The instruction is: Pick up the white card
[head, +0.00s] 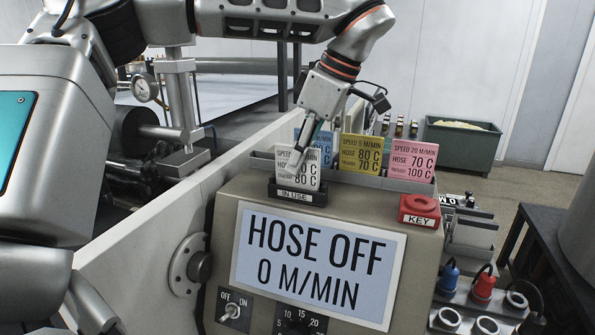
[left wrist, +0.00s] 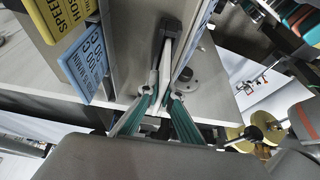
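The white card (head: 311,169) stands upright in the dark "IN USE" holder (head: 318,197) on top of the control box. Its print is partly hidden by a finger of my left gripper (head: 305,140), which reaches down at it from above. In the left wrist view, the fingers of my left gripper (left wrist: 160,94) stand apart, with a pale, edge-on strip that looks like the card (left wrist: 164,72) between them. I see a gap between the fingertips, but contact with the card is unclear. My right gripper is not in view.
A blue card (head: 323,143), a yellow card (head: 362,154) and a pink card (head: 413,160) stand in a rack close behind the white card. A red KEY block (head: 419,209) sits to the right. The display (head: 318,262) reads "HOSE OFF 0 M/MIN".

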